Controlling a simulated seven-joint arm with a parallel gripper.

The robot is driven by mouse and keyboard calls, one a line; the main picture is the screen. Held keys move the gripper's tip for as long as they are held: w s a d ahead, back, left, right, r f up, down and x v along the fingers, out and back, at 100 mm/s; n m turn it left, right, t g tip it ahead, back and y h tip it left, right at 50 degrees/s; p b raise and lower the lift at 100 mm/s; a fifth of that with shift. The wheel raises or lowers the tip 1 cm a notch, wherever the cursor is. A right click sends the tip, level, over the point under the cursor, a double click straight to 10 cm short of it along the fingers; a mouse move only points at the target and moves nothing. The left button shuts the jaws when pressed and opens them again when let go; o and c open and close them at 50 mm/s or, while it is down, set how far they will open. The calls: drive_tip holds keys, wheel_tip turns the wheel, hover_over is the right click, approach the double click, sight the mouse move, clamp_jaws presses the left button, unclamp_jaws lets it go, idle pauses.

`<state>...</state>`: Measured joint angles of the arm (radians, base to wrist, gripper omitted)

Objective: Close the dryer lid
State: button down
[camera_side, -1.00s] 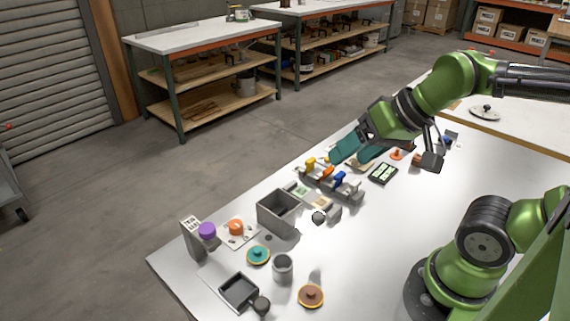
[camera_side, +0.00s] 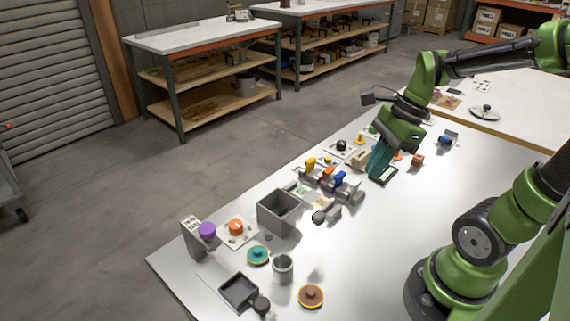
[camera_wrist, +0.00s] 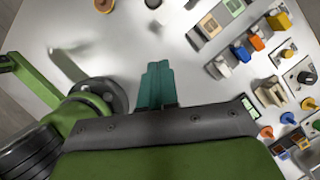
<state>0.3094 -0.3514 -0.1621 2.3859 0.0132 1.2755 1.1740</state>
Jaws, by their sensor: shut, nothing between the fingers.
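My gripper (camera_side: 378,161) hangs over the white table with its teal fingers pointing down, just left of a small black-framed panel with pale green cells (camera_side: 385,174). The fingers are together and empty in the wrist view (camera_wrist: 156,84). I cannot tell for certain which thing is the dryer or its lid. An open grey box (camera_side: 277,218) stands left of my gripper, with its top uncovered. A small grey device with a round dark end (camera_side: 325,214) lies between the box and my gripper, apart from the fingers.
A rack with yellow, orange and blue pieces (camera_side: 341,193) stands left of my gripper. A purple-knobbed grey unit (camera_side: 194,240), a teal disc (camera_side: 258,255), a grey cup (camera_side: 283,268), a black tray (camera_side: 239,290) and a brown disc (camera_side: 311,296) lie near the front. The table's middle right is clear.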

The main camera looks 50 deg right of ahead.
drive_tip(key=w+a+f, duration=0.1)
drive_tip(key=a+f, duration=0.1)
drive_tip(key=f, duration=0.1)
drive_tip(key=w+a+f, duration=0.1)
drive_tip(key=f, duration=0.2)
drive_tip(key=w+a+f, duration=0.1)
drive_tip(key=a+f, duration=0.1)
drive_tip(key=f, duration=0.1)
drive_tip(key=shift+w+a, duration=0.6)
drive_tip(key=shift+a, duration=0.1)
hover_over(302, 203)
drive_tip(key=shift+w+d, duration=0.2)
drive_tip(key=shift+w, duration=0.1)
drive_tip(key=shift+s+d, duration=0.1)
